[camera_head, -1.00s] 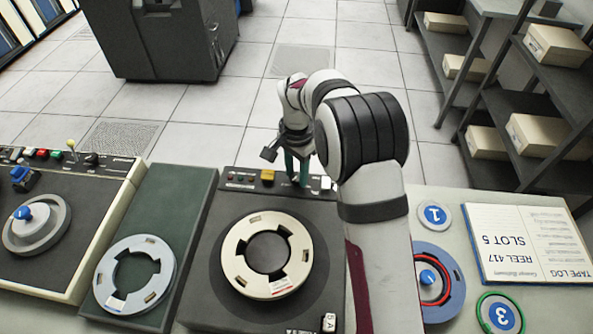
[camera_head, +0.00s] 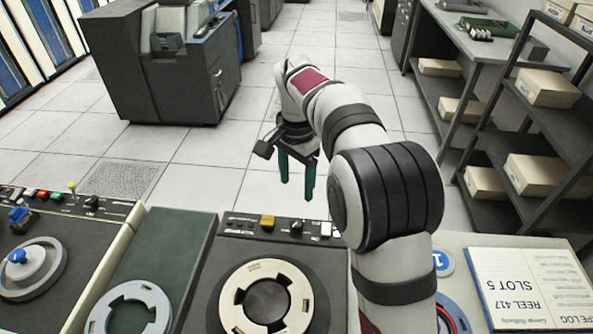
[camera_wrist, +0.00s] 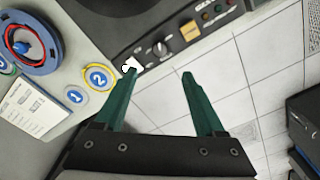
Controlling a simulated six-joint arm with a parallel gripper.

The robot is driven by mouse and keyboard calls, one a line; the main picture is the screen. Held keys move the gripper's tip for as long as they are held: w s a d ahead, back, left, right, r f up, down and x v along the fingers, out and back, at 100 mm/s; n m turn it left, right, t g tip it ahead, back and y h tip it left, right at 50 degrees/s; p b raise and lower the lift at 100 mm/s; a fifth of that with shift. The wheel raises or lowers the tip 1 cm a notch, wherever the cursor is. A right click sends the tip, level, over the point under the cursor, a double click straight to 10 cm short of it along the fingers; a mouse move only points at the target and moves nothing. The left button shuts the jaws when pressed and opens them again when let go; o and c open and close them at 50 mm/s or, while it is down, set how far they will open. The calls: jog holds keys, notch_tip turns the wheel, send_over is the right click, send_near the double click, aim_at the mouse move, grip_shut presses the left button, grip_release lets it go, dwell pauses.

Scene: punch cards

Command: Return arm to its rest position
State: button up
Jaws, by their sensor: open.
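My gripper (camera_head: 297,178) has two green fingers held apart with nothing between them. In the head view it hangs past the far edge of the consoles, in front of the tiled floor. In the wrist view my gripper (camera_wrist: 165,95) is also open and empty, with the console edge and floor beyond it. My white and black arm reaches up from the bottom right of the head view and bends left at the top.
A cream reel (camera_head: 268,297) lies on the middle deck, with a yellow button (camera_head: 267,222) behind it. A grey reel (camera_head: 130,309) lies on the green panel. A log sheet (camera_head: 527,285) lies at right. Shelves with boxes (camera_head: 547,87) stand behind.

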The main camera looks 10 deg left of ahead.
notch_tip(320, 180, up, 3)
jog(key=shift+r, duration=0.2)
jog(key=s+d+r, duration=0.1)
jog(key=s+d, duration=0.3)
jog(key=s, duration=0.3)
jog(key=s+d+r+n+y, duration=0.1)
jog(key=s+d, duration=0.2)
jog(key=s, duration=0.3)
jog(key=s+d, duration=0.4)
jog(key=s, duration=0.3)
jog(key=s+d+f+n, duration=0.1)
jog(key=s+f, duration=0.4)
jog(key=s, duration=0.7)
jog(key=shift+f+y, duration=0.3)
jog(key=shift+y, duration=0.1)
jog(key=shift+d, duration=0.1)
